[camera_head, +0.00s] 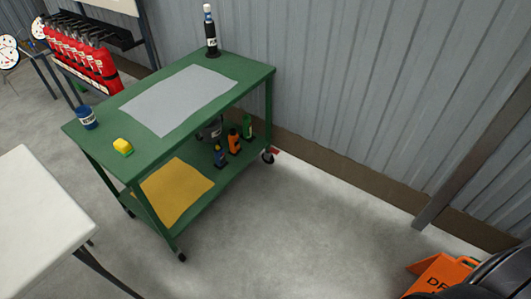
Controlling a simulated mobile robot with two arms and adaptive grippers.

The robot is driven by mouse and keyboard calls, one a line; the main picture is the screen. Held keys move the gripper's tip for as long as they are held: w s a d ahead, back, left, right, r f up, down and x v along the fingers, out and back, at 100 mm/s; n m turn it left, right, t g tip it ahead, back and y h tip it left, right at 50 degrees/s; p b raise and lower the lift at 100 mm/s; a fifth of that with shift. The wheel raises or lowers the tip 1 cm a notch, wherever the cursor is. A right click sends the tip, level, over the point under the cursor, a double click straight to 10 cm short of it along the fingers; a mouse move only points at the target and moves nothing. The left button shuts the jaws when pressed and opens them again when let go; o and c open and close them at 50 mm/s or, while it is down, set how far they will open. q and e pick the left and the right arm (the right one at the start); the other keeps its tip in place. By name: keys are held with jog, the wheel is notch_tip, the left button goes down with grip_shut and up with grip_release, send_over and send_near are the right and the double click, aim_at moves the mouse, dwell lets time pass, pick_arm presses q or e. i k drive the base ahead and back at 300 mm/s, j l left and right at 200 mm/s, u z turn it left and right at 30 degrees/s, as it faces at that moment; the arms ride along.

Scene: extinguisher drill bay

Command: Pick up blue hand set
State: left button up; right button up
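The blue hand set (219,155) stands upright on the lower shelf of the green cart (258,75). It is small in the view. An orange hand set (234,141) and a green hand set (247,127) stand in a row behind it to the right. A dark grey item (211,130) is behind it, partly hidden by the cart's top. Neither of my grippers shows. A black rounded part at the bottom right looks like my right arm, with no fingers visible.
A yellow mat (175,192) lies on the lower shelf. A white table (35,215) is front left, an orange sign (440,275) bottom right. Floor between is clear.

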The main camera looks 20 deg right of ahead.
aim_at(221, 162)
jog(key=z, duration=0.2)
jog(key=i+l, duration=0.35)
jog(key=i+l+u, duration=0.1)
jog(key=i+l, duration=0.2)
jog(key=l, duration=0.15)
